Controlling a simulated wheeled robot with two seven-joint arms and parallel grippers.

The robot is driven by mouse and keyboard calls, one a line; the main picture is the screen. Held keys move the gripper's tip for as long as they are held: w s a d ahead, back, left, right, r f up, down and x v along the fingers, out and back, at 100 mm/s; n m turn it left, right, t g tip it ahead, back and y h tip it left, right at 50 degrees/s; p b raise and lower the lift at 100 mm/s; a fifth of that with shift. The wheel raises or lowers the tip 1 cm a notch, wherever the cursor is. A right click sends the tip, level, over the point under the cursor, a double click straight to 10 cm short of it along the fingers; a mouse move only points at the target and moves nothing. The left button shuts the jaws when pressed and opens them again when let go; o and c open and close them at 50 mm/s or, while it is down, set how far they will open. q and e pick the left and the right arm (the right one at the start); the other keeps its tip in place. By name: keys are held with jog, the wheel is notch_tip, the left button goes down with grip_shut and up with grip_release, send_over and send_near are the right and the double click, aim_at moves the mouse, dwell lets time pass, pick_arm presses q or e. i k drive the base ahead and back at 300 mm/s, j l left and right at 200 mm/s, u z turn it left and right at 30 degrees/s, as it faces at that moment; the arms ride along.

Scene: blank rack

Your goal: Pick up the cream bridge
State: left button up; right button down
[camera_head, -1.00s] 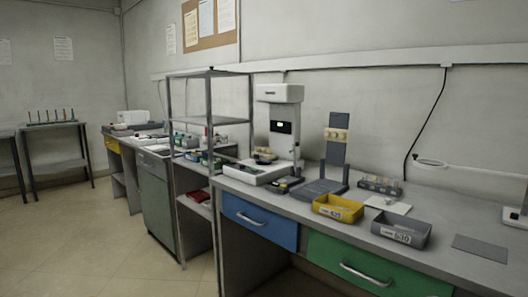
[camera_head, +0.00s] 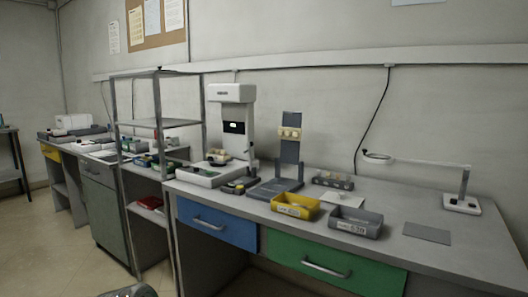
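A cream piece (camera_head: 289,133) sits across the front of an upright dark grey stand (camera_head: 290,152) on the bench. It is small in the view, and I cannot tell for sure that it is the cream bridge. Another small cream-toned item (camera_head: 218,157) lies on the base of the white machine to the left. Neither gripper is in view. A rounded grey part at the bottom left edge looks like part of me.
A yellow bin (camera_head: 295,207) and a grey bin (camera_head: 356,222) stand at the bench's front edge. A small rack (camera_head: 332,181) is behind them. A white machine (camera_head: 232,130) and metal shelf (camera_head: 158,123) stand left. A lamp (camera_head: 461,203) is at right.

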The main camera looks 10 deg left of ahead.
aim_at(212, 150)
jog(key=j+z, duration=0.7)
jog(key=j, duration=0.15)
jog(key=j+z, duration=0.35)
